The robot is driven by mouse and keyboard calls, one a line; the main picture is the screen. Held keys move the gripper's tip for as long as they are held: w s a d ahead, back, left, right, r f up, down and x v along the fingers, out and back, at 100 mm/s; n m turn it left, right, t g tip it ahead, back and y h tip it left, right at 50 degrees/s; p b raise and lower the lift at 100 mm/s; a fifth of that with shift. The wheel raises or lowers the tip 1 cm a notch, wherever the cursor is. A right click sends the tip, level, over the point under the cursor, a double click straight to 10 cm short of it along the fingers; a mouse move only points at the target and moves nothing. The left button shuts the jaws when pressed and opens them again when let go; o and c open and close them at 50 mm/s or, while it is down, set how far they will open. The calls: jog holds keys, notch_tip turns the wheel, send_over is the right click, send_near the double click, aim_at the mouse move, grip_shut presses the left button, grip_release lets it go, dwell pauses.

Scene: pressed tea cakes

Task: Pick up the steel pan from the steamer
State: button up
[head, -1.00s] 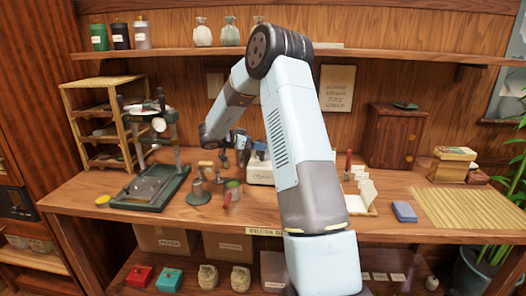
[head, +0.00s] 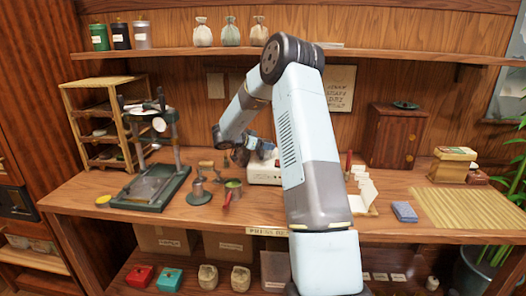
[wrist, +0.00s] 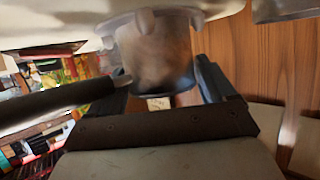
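The steel pan (wrist: 155,55) is a round grey metal vessel at the top middle of the wrist view, close to my gripper. A dark bar (wrist: 60,104), which may be its handle, runs in from the left. My gripper (wrist: 165,88) looks open, its fingers wide apart with the pan in the space between or just beyond them. I cannot tell whether either finger touches it. In the head view my gripper (head: 242,156) is low over the bench by the pale box-shaped steamer (head: 263,174). My arm hides part of the steamer, and the pan is hard to make out there.
A press on a green base (head: 150,190) is further left. White cards (head: 366,190) and a bamboo mat (head: 470,208) lie to the right.

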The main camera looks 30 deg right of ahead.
jog(key=c, duration=0.7)
jog(key=shift+c, duration=0.7)
jog(key=shift+d+r, duration=0.1)
